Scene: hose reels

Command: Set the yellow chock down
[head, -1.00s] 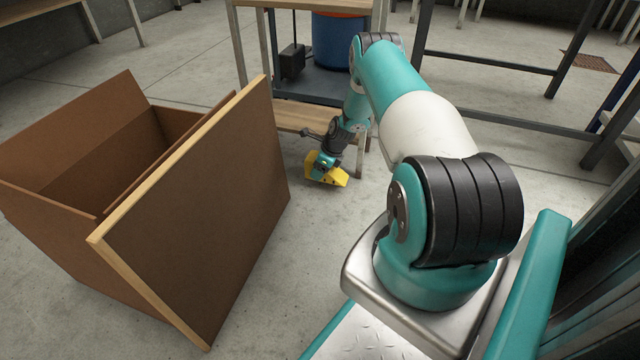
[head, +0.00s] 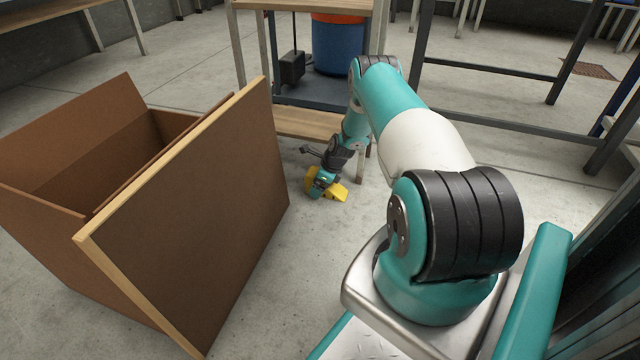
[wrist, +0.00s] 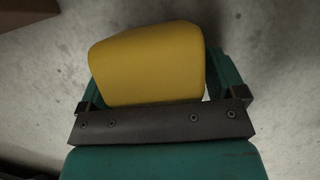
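The yellow chock (head: 338,193) is low over the grey concrete floor, to the right of the framed brown board. My gripper (head: 322,184) is around it, pointing down. In the wrist view the yellow chock (wrist: 148,62) sits between the two teal fingers of my gripper (wrist: 165,80). The right finger lies against its side; the left finger is close to its lower left edge. The chock's underside is hidden, so I cannot tell for certain whether it touches the floor.
A brown board with a pale wooden edge (head: 190,215) leans against an open cardboard box (head: 70,235) on the left. A workbench with a low wooden shelf (head: 305,124) stands just behind my gripper. A blue drum (head: 338,48) stands beyond. Bare floor lies in front of the chock.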

